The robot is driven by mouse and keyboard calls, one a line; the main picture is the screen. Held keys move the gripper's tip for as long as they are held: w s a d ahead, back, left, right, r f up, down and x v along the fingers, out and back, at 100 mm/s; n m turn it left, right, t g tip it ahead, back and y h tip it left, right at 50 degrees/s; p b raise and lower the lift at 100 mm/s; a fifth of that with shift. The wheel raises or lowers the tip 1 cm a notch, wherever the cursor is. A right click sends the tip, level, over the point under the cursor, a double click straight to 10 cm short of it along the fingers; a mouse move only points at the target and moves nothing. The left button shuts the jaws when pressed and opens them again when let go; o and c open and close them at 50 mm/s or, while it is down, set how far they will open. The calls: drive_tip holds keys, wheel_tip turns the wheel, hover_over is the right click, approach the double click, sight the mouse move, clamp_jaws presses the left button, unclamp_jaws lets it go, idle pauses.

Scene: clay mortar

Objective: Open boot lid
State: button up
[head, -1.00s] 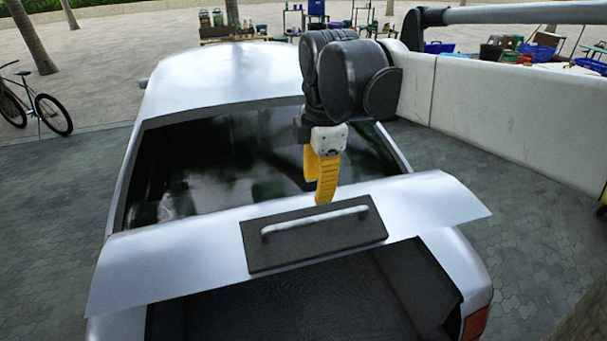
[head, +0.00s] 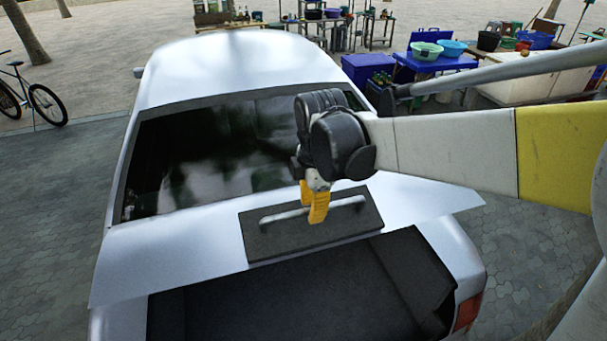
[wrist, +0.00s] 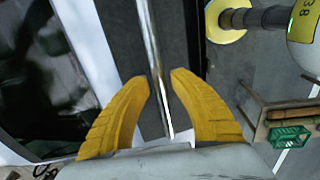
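The white boot lid (head: 165,248) of the white car stands partly raised, with the dark boot space (head: 270,305) showing below it. A dark plate (head: 270,242) on the lid carries a metal bar handle (head: 278,216). My gripper (head: 317,214) has yellow fingers and is at the handle's middle, covering part of it. In the wrist view my gripper (wrist: 162,84) is open, with one finger on each side of the handle (wrist: 153,45). A gap shows between each fingertip and the bar; whether the bar touches the palm is hidden.
The rear window (head: 215,155) and roof lie beyond the lid. My arm reaches in from the right. A bicycle (head: 38,98) stands at the left. Tables with tubs (head: 430,55) and crates are at the back right. Grey paving lies clear on both sides of the car.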

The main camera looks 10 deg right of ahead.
clamp_jaws()
drive_tip(key=shift+s, duration=0.1)
drive_tip(key=s+d+f+t+b, duration=0.2)
drive_tip(key=s+f+b, duration=0.2)
drive_tip(key=s+f, duration=0.5)
drive_tip(key=s, duration=0.2)
drive_tip(key=shift+s+d+t+y+b, duration=0.2)
drive_tip(key=shift+s+t+y+b, duration=0.1)
drive_tip(key=shift+s+t, duration=0.1)
drive_tip(key=shift+o, duration=2.2)
unclamp_jaws()
drive_tip(key=shift+w+f, duration=0.1)
drive_tip(key=shift+w, duration=0.05)
